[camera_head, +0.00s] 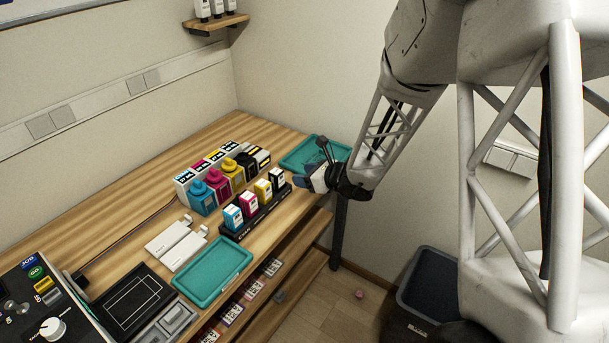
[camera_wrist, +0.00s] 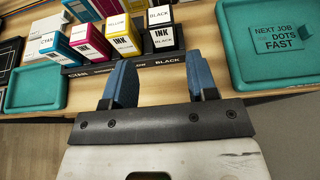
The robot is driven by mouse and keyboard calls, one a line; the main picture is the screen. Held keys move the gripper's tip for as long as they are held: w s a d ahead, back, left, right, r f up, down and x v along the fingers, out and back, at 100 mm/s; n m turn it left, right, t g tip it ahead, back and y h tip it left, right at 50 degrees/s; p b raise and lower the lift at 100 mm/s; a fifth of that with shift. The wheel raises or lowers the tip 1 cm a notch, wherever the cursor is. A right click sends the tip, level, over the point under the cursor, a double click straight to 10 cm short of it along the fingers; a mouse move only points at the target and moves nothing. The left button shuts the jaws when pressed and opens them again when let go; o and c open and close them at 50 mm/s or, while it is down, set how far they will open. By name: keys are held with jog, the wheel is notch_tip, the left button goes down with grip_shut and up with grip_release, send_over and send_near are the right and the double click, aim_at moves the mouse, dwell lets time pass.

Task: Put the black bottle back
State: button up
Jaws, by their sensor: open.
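My gripper (camera_head: 311,180) is just right of the black bottle in the head view. In the wrist view my gripper (camera_wrist: 162,80) has its blue fingers apart, with nothing held between them, in front of the rack's BLACK end.
Behind the rack stand larger ink containers with coloured tops (camera_head: 210,182). A teal tray (camera_head: 213,272) lies at the front. Another teal tray (camera_head: 303,150) lies at the far right, with a NEXT JOB note (camera_wrist: 284,38). A bin (camera_head: 430,285) stands on the floor.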

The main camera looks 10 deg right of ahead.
dwell(0.3)
jog(key=s+a+r+n+g, duration=0.2)
jog(key=s+r+n+g, duration=0.1)
jog(key=s+r+n, duration=0.4)
jog(key=s+a+r+n+g, duration=0.3)
jog(key=s+r+n, duration=0.2)
jog(key=s+n, duration=0.3)
jog(key=s+d+r+n+h, duration=0.3)
jog(key=s+n, duration=0.1)
jog(key=s, duration=0.3)
jog(key=s+d+r+n+h, duration=0.2)
jog(key=s+d+n+h, duration=0.1)
jog(key=s, duration=0.4)
jog(key=s+d+r+n+g+h, duration=0.1)
jog(key=s+d+r+n+h, duration=0.2)
jog(key=s, duration=0.3)
jog(key=shift+s+d+r+n+h, duration=0.2)
jog(key=shift+s+r+n+h, duration=0.15)
jog(key=shift+n, duration=0.55)
